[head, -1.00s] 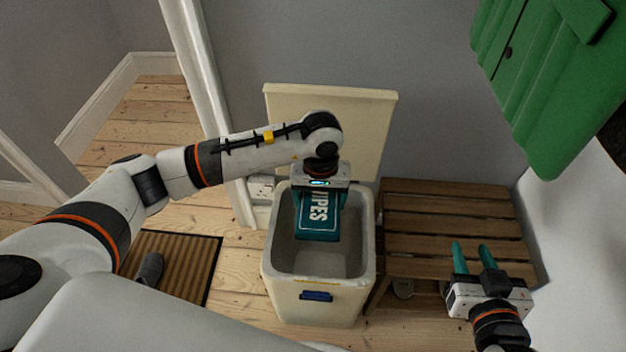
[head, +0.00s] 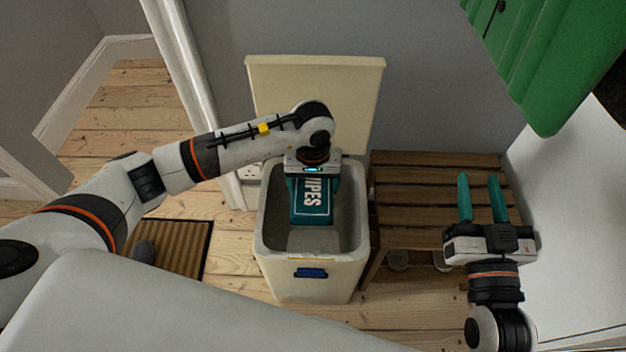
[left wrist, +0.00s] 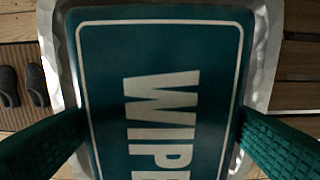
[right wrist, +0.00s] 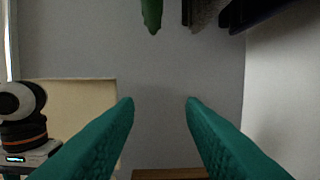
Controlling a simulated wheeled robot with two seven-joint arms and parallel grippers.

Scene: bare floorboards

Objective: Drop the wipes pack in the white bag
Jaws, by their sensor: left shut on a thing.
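The wipes pack (head: 313,203) is teal with white "WIPES" lettering. My left gripper (head: 314,184) is shut on it and holds it at the mouth of an open cream bin (head: 310,284). In the left wrist view the pack (left wrist: 160,60) fills the space between both fingers, with the bin's rim around it. The pack's lower end is at or inside the bin opening; its exact depth is hard to tell. My right gripper (head: 480,188) is open and empty at the right.
The bin's lid (head: 352,100) stands raised at the back. A slatted wooden bench (head: 420,190) is right of the bin, with shoes under it. A ribbed doormat (head: 178,250) with a slipper lies left. A green hanging thing (head: 540,70) is upper right.

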